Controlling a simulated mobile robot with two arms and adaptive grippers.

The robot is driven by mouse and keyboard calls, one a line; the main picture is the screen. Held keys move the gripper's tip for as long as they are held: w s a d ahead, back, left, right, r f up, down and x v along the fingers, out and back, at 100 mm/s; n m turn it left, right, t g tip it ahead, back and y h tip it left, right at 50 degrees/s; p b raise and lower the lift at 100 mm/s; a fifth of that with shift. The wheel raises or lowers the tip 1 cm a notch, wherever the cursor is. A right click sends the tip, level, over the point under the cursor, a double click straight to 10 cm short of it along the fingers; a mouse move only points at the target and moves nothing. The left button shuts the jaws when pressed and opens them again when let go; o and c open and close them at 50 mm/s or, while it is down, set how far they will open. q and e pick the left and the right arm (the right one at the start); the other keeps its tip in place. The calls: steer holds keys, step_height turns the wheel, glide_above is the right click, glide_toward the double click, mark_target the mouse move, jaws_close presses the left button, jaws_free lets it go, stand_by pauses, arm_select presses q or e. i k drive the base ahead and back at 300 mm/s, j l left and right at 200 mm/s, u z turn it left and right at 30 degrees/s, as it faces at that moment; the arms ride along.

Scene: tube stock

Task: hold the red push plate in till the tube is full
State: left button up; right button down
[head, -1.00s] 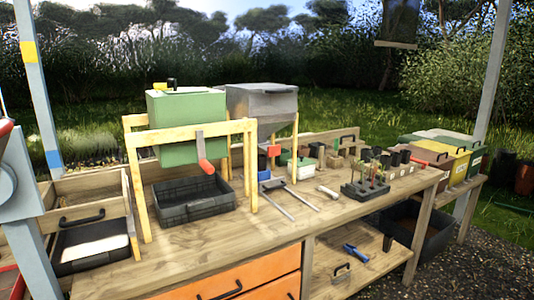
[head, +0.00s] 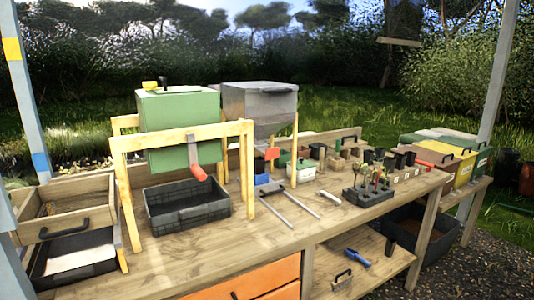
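The red push plate (head: 272,153) is a small red square on the front of the grey hopper (head: 262,105), under its funnel. A blue block (head: 262,179) sits below the plate, between two metal rails (head: 275,207) that run forward on the bench. Nothing touches the plate. I cannot make out which thing is the tube; several dark pots and a black tray of plants (head: 368,195) stand to the right. Neither of my grippers shows in the head view.
A green box (head: 178,125) hangs in a wooden frame (head: 126,195), with a red-handled lever (head: 198,172) at its front and a black crate (head: 187,221) beneath. Wooden trays stand at the left. Bare bench (head: 225,245) lies in front of the crate.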

mark_target(273, 152)
steer(key=i+l, duration=0.15)
steer(key=i, duration=0.3)
steer(key=i+l+u, duration=0.15)
steer(key=i, duration=0.3)
steer(key=i+l, duration=0.15)
steer(key=i, duration=0.3)
steer(key=u, duration=0.05)
